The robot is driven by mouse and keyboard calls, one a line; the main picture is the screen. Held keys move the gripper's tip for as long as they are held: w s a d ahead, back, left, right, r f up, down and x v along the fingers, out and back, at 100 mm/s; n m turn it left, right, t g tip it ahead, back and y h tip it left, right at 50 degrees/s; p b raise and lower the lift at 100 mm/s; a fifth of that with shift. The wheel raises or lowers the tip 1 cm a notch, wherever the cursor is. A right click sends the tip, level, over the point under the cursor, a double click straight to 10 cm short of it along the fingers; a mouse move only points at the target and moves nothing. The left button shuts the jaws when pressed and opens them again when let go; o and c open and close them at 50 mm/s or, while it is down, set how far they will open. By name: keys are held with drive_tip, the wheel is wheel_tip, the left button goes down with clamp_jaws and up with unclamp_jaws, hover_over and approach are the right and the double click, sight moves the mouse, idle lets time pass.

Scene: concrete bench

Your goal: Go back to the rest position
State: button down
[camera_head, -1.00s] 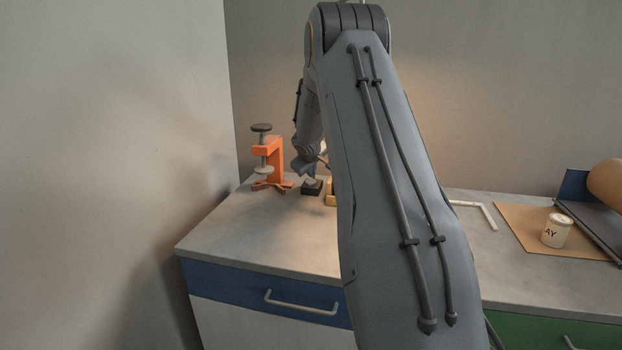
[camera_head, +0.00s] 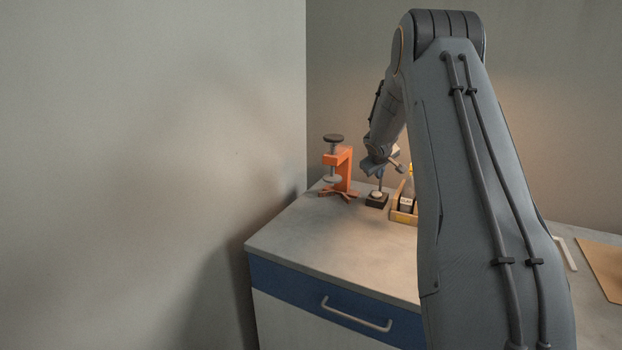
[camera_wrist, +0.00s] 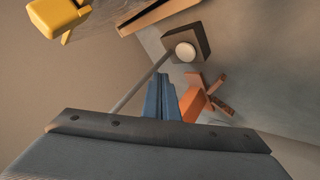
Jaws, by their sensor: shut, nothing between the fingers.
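My gripper (camera_head: 372,172) shows partly in the head view, beyond my own arm, just above a small black block. In the wrist view its blue fingers (camera_wrist: 163,98) are together with nothing between them. The black block (camera_head: 376,203) stands on the bench with a pale round knob on top. The wrist view also shows this block (camera_wrist: 203,37), with a thin grey rod (camera_wrist: 140,80) running toward the lower left. The fingers look apart from the block.
An orange clamp (camera_head: 343,170) stands left of the block, close to the wall. A yellowish tray (camera_head: 404,217) with small containers is to its right, partly hidden by my arm. The grey bench top (camera_head: 330,240) is clear in front. A brown board (camera_head: 606,268) lies at right.

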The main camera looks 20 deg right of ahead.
drive_tip(key=s+a+f+m+g+y, duration=0.15)
drive_tip(key=s+a+g+y, duration=0.3)
drive_tip(key=s+a, duration=2.6)
drive_tip(key=s+a+f+g, duration=0.1)
drive_tip(key=s+a, duration=0.3)
drive_tip(key=s, duration=0.3)
drive_tip(key=s+a+f+g+y, duration=0.1)
drive_tip(key=s+a, duration=0.4)
drive_tip(key=s, duration=0.2)
drive_tip(key=shift+s, duration=0.15)
drive_tip(key=shift+g, duration=0.25)
